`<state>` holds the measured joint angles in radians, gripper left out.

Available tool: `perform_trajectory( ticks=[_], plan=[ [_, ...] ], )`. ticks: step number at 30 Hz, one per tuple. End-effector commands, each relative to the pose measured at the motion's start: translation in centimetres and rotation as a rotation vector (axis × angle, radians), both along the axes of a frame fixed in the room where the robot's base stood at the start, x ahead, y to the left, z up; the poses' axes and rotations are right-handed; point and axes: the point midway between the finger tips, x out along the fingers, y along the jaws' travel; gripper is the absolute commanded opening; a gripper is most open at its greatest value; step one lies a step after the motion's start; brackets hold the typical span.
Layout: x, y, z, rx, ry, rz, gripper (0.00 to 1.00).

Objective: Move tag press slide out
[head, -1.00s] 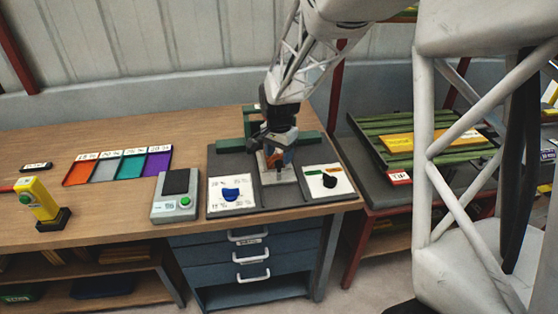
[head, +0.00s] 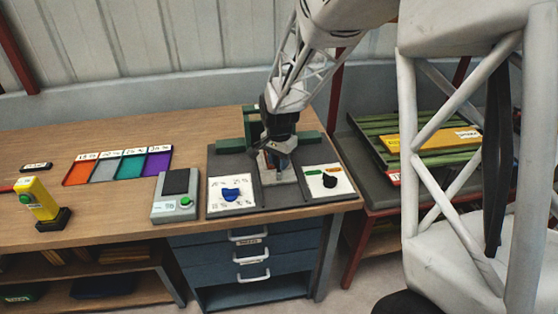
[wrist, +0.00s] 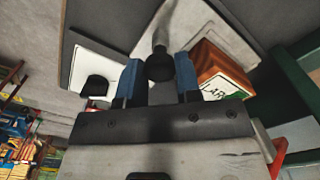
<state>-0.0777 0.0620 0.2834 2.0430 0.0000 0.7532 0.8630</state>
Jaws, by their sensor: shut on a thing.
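The tag press stands on a dark plate near the bench's front edge, with a green frame (head: 229,146) at its back. Its pale slide (head: 283,176) points to the front, and it also shows in the wrist view (wrist: 212,34). A dark round knob (wrist: 160,67) on a grey stem rises by the slide. My gripper (wrist: 158,70) has its two blue fingers on either side of this knob, shut on it. An orange-brown block with a white label (wrist: 222,74) sits on the slide beside the right finger. In the head view my gripper (head: 277,157) hides much of the slide.
A white panel with a blue dial (head: 231,194) lies left of the slide, and one with a black knob (head: 329,181) lies right. A grey box with a green button (head: 175,197) and coloured trays (head: 120,165) are farther left. Green slats (head: 380,127) stand right.

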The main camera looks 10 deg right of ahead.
Motion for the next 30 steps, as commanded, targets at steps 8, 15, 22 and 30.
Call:
perform_trajectory(
  ticks=[8, 15, 22, 30],
  plan=[
    [-0.2, 0.0, 0.0, 0.000, 0.000, 0.000, 0.00],
    [-2.1, 0.0, 0.1, 0.000, 0.000, 0.000, 0.00],
    [-4.7, 0.0, 0.1, 0.000, -0.001, 0.000, 0.00],
    [-7.7, 0.0, 0.1, 0.000, -0.001, 0.000, 0.00]
  ],
)
